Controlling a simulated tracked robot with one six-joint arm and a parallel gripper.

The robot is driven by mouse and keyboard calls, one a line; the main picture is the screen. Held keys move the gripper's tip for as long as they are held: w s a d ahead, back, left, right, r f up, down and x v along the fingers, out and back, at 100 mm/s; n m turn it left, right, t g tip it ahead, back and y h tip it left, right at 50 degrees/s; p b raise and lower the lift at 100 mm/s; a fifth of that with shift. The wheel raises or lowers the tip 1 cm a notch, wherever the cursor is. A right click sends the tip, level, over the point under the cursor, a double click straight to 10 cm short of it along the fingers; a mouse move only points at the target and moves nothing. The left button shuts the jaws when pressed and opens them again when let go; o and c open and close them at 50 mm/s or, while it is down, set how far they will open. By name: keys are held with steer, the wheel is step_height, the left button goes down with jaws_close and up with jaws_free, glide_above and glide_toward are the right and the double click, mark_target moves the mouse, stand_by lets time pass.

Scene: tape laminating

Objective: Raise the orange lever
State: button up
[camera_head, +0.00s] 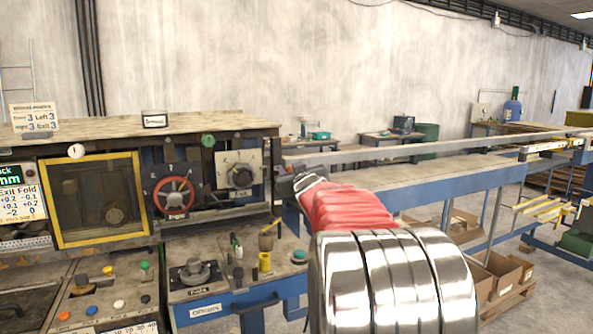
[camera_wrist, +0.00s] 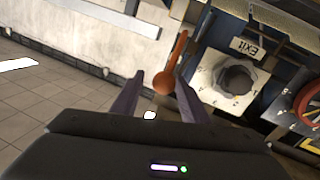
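The orange lever (camera_wrist: 170,66) has a round knob end and a thin arm. In the wrist view it lies between the two dark fingers of my gripper (camera_wrist: 160,76), which are apart on either side of it. I cannot tell whether either finger touches it. In the head view my gripper (camera_head: 284,184) is at the right end of the machine, beside the white plate with the dark knob (camera_head: 240,175). The orange lever cannot be made out there, behind my red and silver arm.
The white knob plate (camera_wrist: 232,80) and an EXIT label (camera_wrist: 248,48) are close to the lever. A red handwheel (camera_head: 174,195) is further left. A long blue-framed conveyor table (camera_head: 450,172) extends right. Small bottles and a yellow cup (camera_head: 265,262) stand on the lower bench.

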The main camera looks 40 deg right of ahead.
steer(key=shift+o, duration=0.2)
steer(key=shift+a+f, duration=0.1)
steer(key=shift+a, duration=0.1)
steer(key=v, duration=1.3)
steer(key=shift+s, duration=0.3)
steer(key=shift+f, duration=0.15)
